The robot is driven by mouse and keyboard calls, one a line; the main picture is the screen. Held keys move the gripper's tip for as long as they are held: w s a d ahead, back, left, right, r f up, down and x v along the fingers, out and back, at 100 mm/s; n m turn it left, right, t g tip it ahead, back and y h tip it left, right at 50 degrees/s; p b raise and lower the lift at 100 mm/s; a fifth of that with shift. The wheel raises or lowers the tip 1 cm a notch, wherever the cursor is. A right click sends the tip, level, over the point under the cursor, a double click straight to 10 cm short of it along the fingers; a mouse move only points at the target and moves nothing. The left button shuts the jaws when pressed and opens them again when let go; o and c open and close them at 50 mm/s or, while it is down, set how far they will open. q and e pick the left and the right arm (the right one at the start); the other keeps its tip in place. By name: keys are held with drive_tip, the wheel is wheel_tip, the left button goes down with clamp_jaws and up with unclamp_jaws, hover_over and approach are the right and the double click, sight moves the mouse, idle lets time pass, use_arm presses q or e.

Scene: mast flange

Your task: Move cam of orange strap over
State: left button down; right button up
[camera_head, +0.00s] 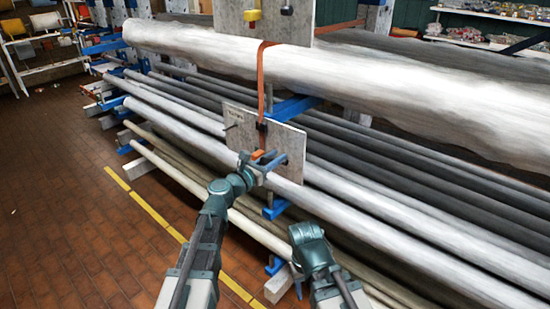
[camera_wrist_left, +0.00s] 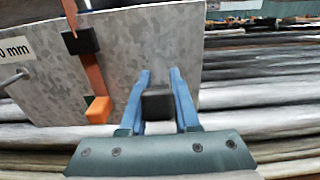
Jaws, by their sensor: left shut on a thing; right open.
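The orange strap (camera_head: 261,78) runs down over the large pale mast to a grey marbled plate (camera_head: 240,117). A black buckle (camera_head: 262,128) sits on the strap, and it also shows in the left wrist view (camera_wrist_left: 80,41). An orange block (camera_wrist_left: 98,110) is at the strap's lower end, left of my left gripper's fingers. My left gripper (camera_head: 264,163) is at the plate's lower part, its blue fingers shut on a small black block (camera_wrist_left: 157,104). Whether this block touches the plate is unclear. My right gripper (camera_head: 307,235) is lower right, open and empty, away from the plate.
An upper grey plate (camera_head: 228,16) carries a yellow knob (camera_head: 252,16) and a black knob (camera_head: 287,10). A pin (camera_head: 230,127) sticks out at the lower plate's left. Long pipes (camera_head: 400,225) on blue rack arms fill the right. Brick floor (camera_head: 60,190) is clear at left.

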sight(287, 149)
use_arm(q)
drive_tip(key=g+y+p, duration=0.1)
drive_tip(key=p, duration=0.2)
drive_tip(key=w+d+r+g+y+p, duration=0.1)
drive_tip(key=p, duration=0.3)
drive_tip(key=r+g+p, duration=0.1)
drive_tip(key=g+p, duration=0.1)
drive_tip(key=p, duration=0.2)
drive_tip(key=shift+w+d+r+y, duration=0.1)
drive_tip(key=shift+w+d+y, duration=0.05)
drive_tip(key=shift+w+y, duration=0.25)
drive_tip(key=shift+w+d+f+g+y+p, duration=0.1)
drive_tip(key=shift+w+f+g+y+p, duration=0.15)
drive_tip(key=shift+p, duration=0.4)
drive_tip(key=shift+s, duration=0.1)
drive_tip(key=c, duration=0.6)
unclamp_jaws()
drive_tip(key=shift+c, duration=0.2)
